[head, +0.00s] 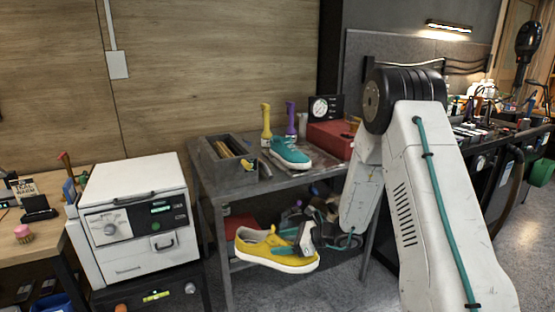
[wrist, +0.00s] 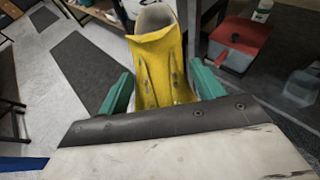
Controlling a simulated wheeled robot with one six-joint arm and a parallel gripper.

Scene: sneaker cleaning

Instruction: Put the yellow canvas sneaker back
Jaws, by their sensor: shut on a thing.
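The yellow canvas sneaker (head: 272,247) has a white sole and hangs in front of the lower part of the grey metal table, toe toward the lower right in the head view. My gripper (head: 307,236) is shut on the sneaker. In the wrist view the yellow sneaker (wrist: 160,70) sits between the two green fingers of my gripper (wrist: 160,92), with its opening at the top of the picture. The sole is hidden in the wrist view.
A red-lidded container (wrist: 240,42) is right of the sneaker in the wrist view.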

